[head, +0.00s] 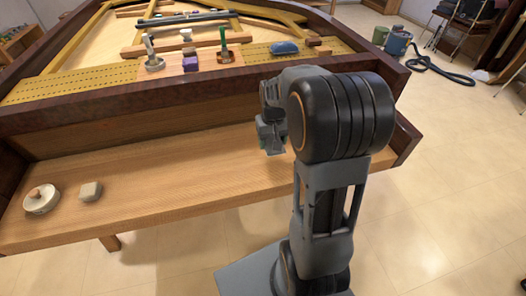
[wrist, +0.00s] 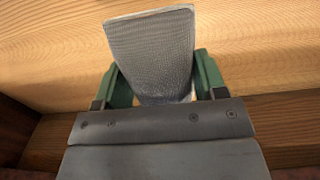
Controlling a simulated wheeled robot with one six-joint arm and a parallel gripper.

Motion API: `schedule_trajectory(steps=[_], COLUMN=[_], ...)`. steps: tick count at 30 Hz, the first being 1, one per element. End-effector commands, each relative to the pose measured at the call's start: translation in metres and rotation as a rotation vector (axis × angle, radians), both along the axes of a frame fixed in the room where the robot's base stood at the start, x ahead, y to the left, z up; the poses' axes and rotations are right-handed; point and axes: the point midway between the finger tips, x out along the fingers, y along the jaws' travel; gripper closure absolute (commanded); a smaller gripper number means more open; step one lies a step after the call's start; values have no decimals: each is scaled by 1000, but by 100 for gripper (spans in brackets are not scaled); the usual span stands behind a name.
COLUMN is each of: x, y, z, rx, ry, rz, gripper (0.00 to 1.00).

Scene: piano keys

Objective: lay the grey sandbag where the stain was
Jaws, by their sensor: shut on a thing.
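My gripper (head: 271,138) is over the right part of the wooden key shelf (head: 200,178), partly hidden behind my arm in the head view. In the wrist view, its two green fingers (wrist: 160,80) are shut on the grey sandbag (wrist: 152,45), a flat, woven-looking piece that sticks out beyond the fingertips, slightly tilted. Pale wood shows behind the bag; I cannot tell whether the bag touches it. The bag is hard to make out in the head view. I see no stain on the visible shelf.
A round white pot (head: 41,199) and a small beige-grey block (head: 90,191) sit at the shelf's left end. The shelf's middle is clear. A raised dark rail (head: 130,118) runs behind it. Above are a purple block (head: 190,63), a blue item (head: 284,48) and upright tools.

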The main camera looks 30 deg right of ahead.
Motion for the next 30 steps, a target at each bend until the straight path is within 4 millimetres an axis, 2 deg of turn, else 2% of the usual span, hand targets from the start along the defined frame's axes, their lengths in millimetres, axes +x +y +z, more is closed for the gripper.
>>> schedule_trajectory(steps=[1,3,9,17,24,30], x=[6,13,26,33,36,36], y=[3,6,10,13,14,14], z=[-12,-21,-37,-46,-76,-79], rx=[1,1,0,0,1,0], ry=[4,4,1,1,3,-1], rz=[1,1,-2,-2,-4,-3], gripper=[70,70,70,70,70,70])
